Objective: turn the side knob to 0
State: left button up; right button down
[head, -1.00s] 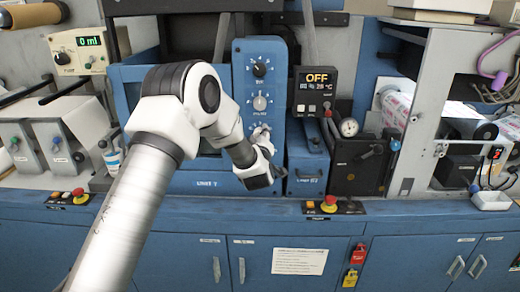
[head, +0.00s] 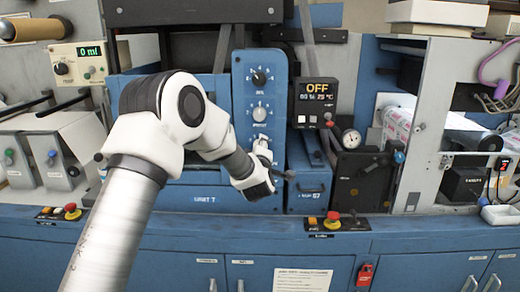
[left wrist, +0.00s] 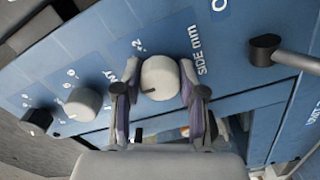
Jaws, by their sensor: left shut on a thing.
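The side knob (left wrist: 160,78) is a round, pale knob on a blue panel, beside the printed words "SIDE mm", in the left wrist view. A dark pointer mark shows near its lower-left edge; the number it points at cannot be read. My left gripper (left wrist: 160,88) is shut on this knob, one finger on each side. In the head view, my left gripper (head: 264,158) is at the bottom of the blue knob panel (head: 242,92) and mostly hides the side knob. My right gripper is not in view.
Above the side knob are a grey knob (head: 260,114) and a black knob (head: 259,77). Right of the panel are a display reading OFF (head: 320,88) and a pressure gauge (head: 351,138). A dark lever (left wrist: 268,48) sticks out near the knob.

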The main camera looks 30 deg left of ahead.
pick_arm(q)
jog(key=shift+f, duration=0.1)
jog(key=o, duration=1.2)
jog(key=shift+c, duration=0.2)
jog(key=shift+s, duration=0.15)
jog(key=v, duration=1.2)
